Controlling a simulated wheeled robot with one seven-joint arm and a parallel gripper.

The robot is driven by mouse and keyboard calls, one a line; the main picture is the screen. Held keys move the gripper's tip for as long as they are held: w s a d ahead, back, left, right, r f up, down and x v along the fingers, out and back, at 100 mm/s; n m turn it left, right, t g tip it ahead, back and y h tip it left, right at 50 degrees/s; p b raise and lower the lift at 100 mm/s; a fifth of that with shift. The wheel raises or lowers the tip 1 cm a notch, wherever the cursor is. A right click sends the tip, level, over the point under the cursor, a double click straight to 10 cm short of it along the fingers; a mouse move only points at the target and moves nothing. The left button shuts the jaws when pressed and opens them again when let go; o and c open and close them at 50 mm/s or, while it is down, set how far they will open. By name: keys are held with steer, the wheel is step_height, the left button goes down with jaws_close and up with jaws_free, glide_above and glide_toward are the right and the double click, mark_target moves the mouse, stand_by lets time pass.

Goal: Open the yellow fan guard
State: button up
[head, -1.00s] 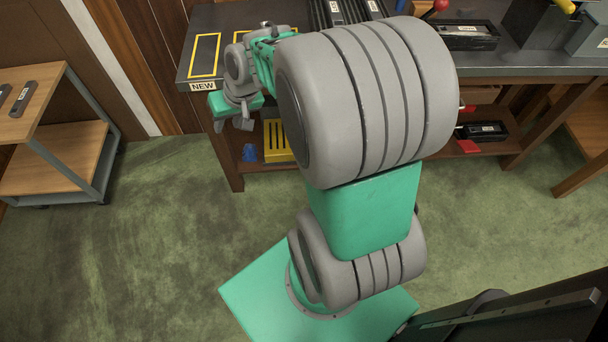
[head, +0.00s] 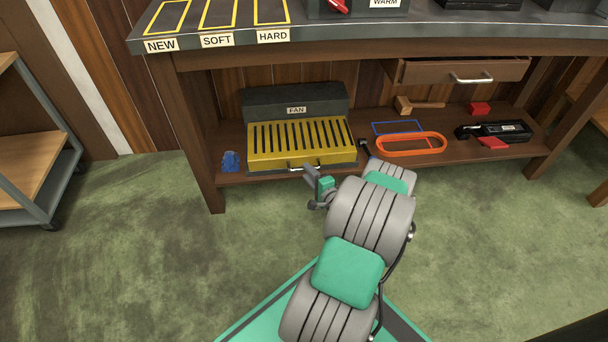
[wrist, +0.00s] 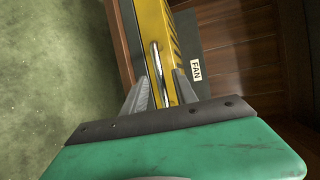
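The yellow fan guard (head: 275,144) is a slotted panel on the front of the dark fan box (head: 310,98), labelled FAN, on the bench's lower shelf. It looks shut. Its silver bar handle (head: 305,165) is at the lower front edge. My gripper (head: 314,177) is just in front of the handle. In the wrist view my gripper (wrist: 161,80) has its two grey fingers apart, one on each side of the handle (wrist: 156,66). I see no clear contact. The yellow guard (wrist: 153,22) fills the upper middle there.
The lower shelf (head: 375,165) also holds a blue object (head: 231,161) left of the fan, an orange ring (head: 411,145) and a black device (head: 500,131) to the right. A drawer (head: 460,75) hangs above. Green carpet (head: 130,250) is clear at left.

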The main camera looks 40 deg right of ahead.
steer(key=x, duration=0.3)
steer(key=shift+w+b, duration=0.15)
steer(key=shift+b, duration=0.2)
steer(key=shift+c, duration=0.2)
jaws_close()
stand_by(0.8)
